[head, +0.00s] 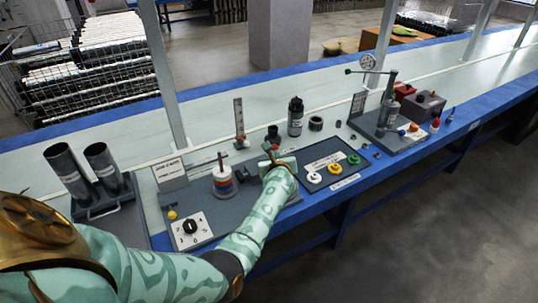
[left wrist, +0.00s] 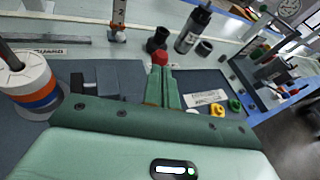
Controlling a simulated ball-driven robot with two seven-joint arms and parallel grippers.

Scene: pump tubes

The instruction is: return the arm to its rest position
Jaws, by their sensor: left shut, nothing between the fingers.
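My left arm comes in from the left of the head view, green with a brown cuff, and reaches out over the bench. My left gripper (head: 271,149) is shut and empty, with its fingers side by side over the bench between the ringed peg and the dark tray. In the left wrist view the two green fingers (left wrist: 163,88) lie together, and a red knob (left wrist: 159,58) shows just beyond their tips. Whether the fingers touch the knob I cannot tell. My right gripper is not in view.
A peg with coloured rings (head: 224,181) stands just left of the gripper. A dark tray (head: 322,182) with white, yellow and green rings is to its right. Two grey tubes (head: 104,166) stand at the left. A black bottle (head: 295,117) and a lever pump (head: 388,108) stand farther back.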

